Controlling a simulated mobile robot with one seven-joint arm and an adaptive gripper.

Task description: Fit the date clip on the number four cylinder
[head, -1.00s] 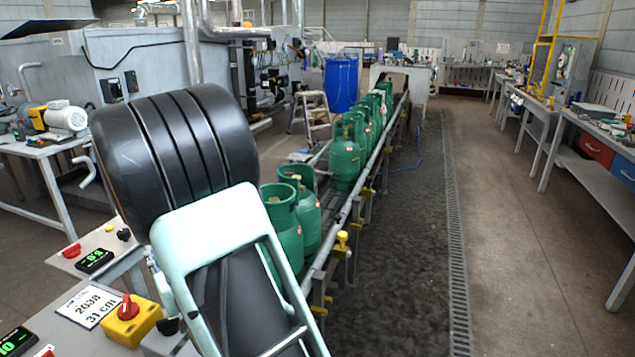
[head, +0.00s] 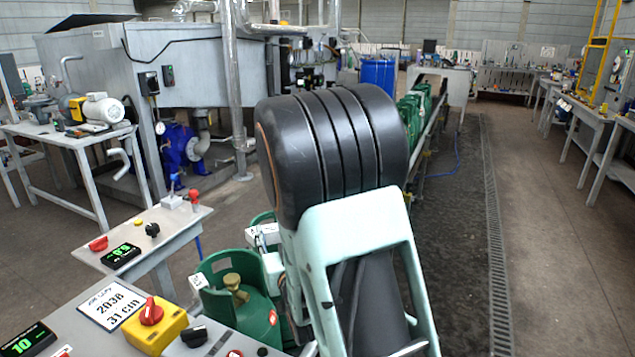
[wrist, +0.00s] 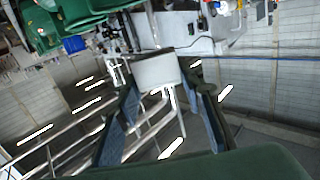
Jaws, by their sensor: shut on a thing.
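In the wrist view my gripper (wrist: 165,88) is shut on a pale white piece (wrist: 157,70), likely the date clip, held between its two fingertips. In the head view my arm hides most of the gripper. The nearest green cylinder (head: 238,295) stands upright at the lower middle, with a brass valve inside its collar and a white tag (head: 198,282) at the collar's left. Another green cylinder behind it is mostly hidden. I cannot read a number four on any cylinder. Green cylinders (wrist: 75,22) also show at the upper left of the wrist view.
A sign reading 2038 and 31 cm (head: 108,305) lies on the near console, beside a yellow box with a red knob (head: 152,318). A smaller console (head: 150,240) stands behind. More cylinders (head: 412,110) line the conveyor at the back. The floor to the right is clear.

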